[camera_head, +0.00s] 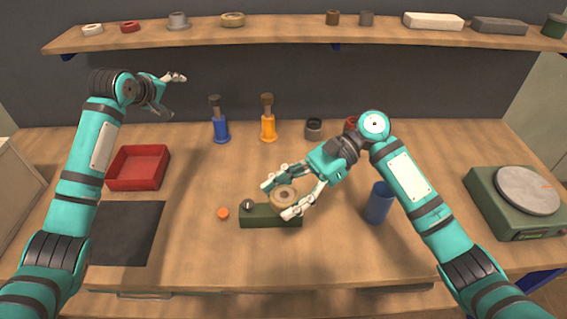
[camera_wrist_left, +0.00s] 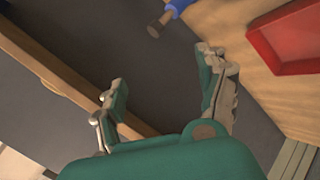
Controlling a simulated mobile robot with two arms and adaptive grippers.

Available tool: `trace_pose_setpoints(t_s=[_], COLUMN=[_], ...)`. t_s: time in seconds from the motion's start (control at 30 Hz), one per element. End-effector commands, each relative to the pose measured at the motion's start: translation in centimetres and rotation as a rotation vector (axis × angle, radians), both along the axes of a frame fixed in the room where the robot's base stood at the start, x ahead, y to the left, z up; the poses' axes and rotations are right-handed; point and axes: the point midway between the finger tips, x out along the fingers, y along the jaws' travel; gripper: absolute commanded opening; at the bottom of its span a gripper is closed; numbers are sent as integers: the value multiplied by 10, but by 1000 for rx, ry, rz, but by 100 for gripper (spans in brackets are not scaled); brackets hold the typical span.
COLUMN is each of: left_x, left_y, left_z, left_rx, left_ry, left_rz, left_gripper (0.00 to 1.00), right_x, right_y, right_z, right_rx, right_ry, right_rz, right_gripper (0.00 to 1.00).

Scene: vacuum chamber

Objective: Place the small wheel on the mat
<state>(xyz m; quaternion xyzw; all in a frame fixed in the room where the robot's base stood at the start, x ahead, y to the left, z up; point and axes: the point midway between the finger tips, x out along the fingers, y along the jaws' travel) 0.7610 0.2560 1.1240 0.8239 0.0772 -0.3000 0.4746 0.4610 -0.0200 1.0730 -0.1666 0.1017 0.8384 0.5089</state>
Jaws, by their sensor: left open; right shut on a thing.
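A tan wheel with a central hole (camera_head: 285,194) is between the fingers of my right gripper (camera_head: 278,199), which is shut on it. The wheel is at the right end of a dark green block (camera_head: 262,221); I cannot tell whether it still touches the block. The dark grey mat (camera_head: 130,238) lies flat at the table's left front, partly behind my left arm, with nothing visible on it. My left gripper (camera_head: 176,95) is open and empty, raised at the back left near the shelf. Its spread fingers also show in the left wrist view (camera_wrist_left: 163,75).
A red tray (camera_head: 138,167) is behind the mat. A small orange piece (camera_head: 223,213) lies left of the block. Blue (camera_head: 221,125) and orange (camera_head: 268,125) tools stand at the back. A blue cup (camera_head: 379,203) and a green scale (camera_head: 520,200) are to the right. A shelf (camera_head: 290,33) spans the back.

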Motion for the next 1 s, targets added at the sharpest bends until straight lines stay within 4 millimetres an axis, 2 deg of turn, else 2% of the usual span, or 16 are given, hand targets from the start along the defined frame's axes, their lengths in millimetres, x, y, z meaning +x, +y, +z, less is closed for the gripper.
trace_pose_setpoints(t_s=[0.03, 0.17, 0.3, 0.4, 0.5, 0.63, 0.7, 0.77, 1.0], left_x=[1, -8, -31, -55, -80, -114, -135, -153, -219], left_y=[-25, -89, -156, -198, -232, -267, -282, -291, -297], left_z=[23, 68, 113, 138, 157, 173, 173, 161, 93], left_rx=[-10, -34, -31, -9, 25, 87, 127, 154, 251], left_ry=[-12, -13, 2, 26, 57, 104, 150, 215, 524], left_rz=[-47, -169, -305, -396, -473, -553, -588, -606, -602], left_gripper=[74, 74, 74, 74, 74, 74, 74, 74, 74], right_x=[0, 0, 0, 0, 0, 0, 0, 0, 0], right_y=[0, 0, 0, 0, 0, 0, 0, 0, 0], right_z=[1, 1, 1, 1, 1, 1, 1, 1, 1], right_rx=[2, 2, 2, 2, 2, 1, 1, 2, 2], right_ry=[-2, -2, -2, -2, -2, -1, -1, -2, -2], right_rz=[0, 0, 0, 0, 0, -1, -1, 0, 0], right_gripper=[4, 4, 4, 4, 4, 4, 4, 4, 4])
